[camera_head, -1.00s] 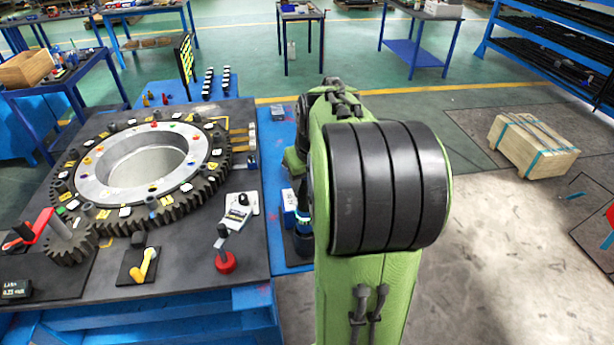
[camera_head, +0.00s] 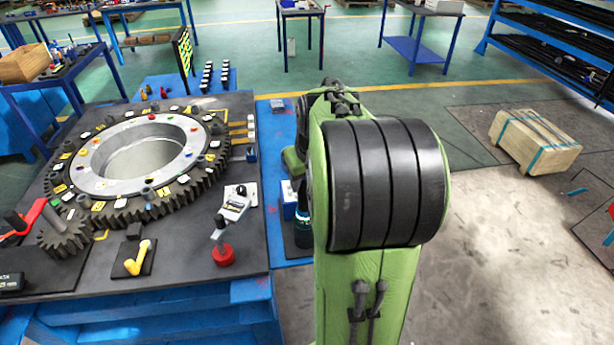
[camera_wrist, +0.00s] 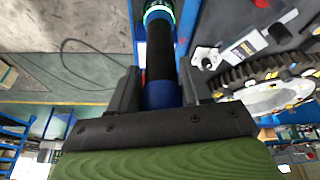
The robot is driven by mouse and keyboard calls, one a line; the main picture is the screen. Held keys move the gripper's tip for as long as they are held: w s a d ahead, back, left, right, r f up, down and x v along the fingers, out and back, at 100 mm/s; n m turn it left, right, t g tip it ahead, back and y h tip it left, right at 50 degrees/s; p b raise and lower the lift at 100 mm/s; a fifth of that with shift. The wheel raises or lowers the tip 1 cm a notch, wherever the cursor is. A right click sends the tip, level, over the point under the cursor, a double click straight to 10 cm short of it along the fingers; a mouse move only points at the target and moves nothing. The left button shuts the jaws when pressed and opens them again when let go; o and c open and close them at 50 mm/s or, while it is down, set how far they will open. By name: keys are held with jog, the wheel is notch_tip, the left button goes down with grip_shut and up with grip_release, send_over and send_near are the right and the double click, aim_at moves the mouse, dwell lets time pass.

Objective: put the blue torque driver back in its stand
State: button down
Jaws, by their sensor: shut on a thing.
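The blue torque driver (camera_wrist: 163,97) is between my gripper's two dark fingers (camera_wrist: 158,88) in the wrist view. My gripper is shut on its blue part. Its long black shaft-like body runs away from the fingers to a teal-and-white ring (camera_wrist: 158,13) at the top edge of the picture. In the head view my green arm hides the gripper; a dark piece with a teal band (camera_head: 303,214) shows just left of the arm, probably the driver's end. I cannot make out the stand for certain in either view.
A blue-and-white box (camera_head: 288,200) is beside my arm. A wooden crate (camera_head: 535,142) stands on open floor at right.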

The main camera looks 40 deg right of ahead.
jog(key=shift+f, duration=0.35)
jog(key=shift+c, duration=2.4)
grip_release()
jog(key=shift+r, duration=0.1)
jog(key=shift+o, duration=0.3)
jog(key=p+v, duration=0.3)
jog(key=v, duration=0.2)
